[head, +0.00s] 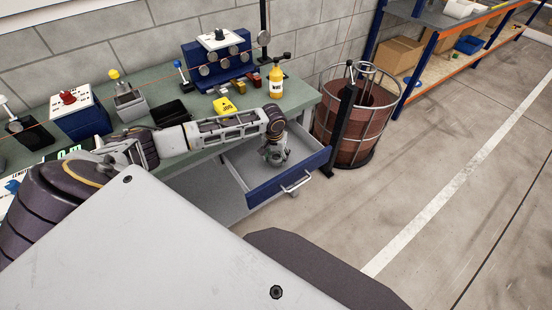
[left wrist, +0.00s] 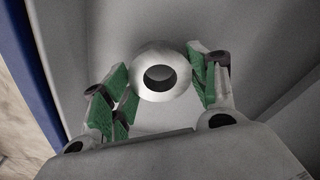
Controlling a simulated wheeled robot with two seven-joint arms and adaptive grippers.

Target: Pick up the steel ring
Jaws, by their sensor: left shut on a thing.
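The steel ring (left wrist: 160,53), pale grey and thick with a dark hole, sits between the green finger pads of my left gripper (left wrist: 160,84) in the left wrist view. The gripper is shut on it. In the head view my left gripper (head: 276,160) points down into the open blue-fronted drawer (head: 309,170), and the ring is hidden there. The ring appears to be low over the grey drawer floor; I cannot tell whether it touches it. My right gripper is not in view.
A wire-caged brown bin (head: 360,110) stands right of the drawer. Open floor lies further right.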

